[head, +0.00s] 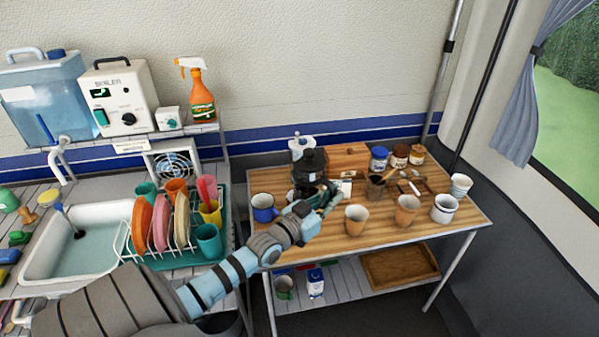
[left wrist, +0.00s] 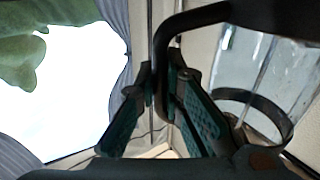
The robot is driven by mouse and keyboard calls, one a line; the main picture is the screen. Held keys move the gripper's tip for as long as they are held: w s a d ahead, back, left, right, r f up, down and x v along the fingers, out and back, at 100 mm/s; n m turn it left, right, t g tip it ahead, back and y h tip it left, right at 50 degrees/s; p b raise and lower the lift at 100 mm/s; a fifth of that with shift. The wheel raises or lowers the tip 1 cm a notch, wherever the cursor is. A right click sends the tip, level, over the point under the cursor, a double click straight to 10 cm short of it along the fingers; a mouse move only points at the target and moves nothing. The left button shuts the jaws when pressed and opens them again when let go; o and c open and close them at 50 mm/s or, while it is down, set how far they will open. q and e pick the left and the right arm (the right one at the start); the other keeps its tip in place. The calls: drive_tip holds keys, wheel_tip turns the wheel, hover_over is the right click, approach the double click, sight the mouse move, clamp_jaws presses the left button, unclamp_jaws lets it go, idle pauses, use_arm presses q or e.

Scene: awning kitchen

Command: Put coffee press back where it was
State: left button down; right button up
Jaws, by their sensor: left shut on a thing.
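The coffee press (head: 311,162), dark and upright-looking, is at the back left of the wooden table (head: 330,233) in the head view. My left gripper (head: 326,194) is at its front right side and hides part of it. In the left wrist view my left gripper (left wrist: 168,108) is shut on the black handle of the press, with the clear glass body (left wrist: 262,65) and a dark band beside the fingers. I cannot tell whether its base touches the tabletop. My right gripper is in neither view.
A blue mug (head: 264,207) stands left of the gripper. Jars (head: 379,158) stand at the back. A silver-topped item (head: 298,144) is close behind the press. A dish rack (head: 165,235) stands left.

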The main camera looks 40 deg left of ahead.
use_arm(q)
drive_tip(key=w+a+f+n+y+b, duration=0.1)
drive_tip(key=w+a+f+n+y, duration=0.15)
drive_tip(key=a, duration=0.25)
drive_tip(key=shift+m, duration=0.35)
drive_tip(key=f+b, duration=0.9)
drive_tip(key=f, duration=0.1)
drive_tip(key=f+b, duration=0.9)
drive_tip(key=f, duration=0.1)
drive_tip(key=shift+w+a+f, duration=0.1)
drive_tip(key=shift+w+f, duration=0.1)
drive_tip(key=shift+r, duration=0.15)
drive_tip(key=c, duration=1.7)
unclamp_jaws()
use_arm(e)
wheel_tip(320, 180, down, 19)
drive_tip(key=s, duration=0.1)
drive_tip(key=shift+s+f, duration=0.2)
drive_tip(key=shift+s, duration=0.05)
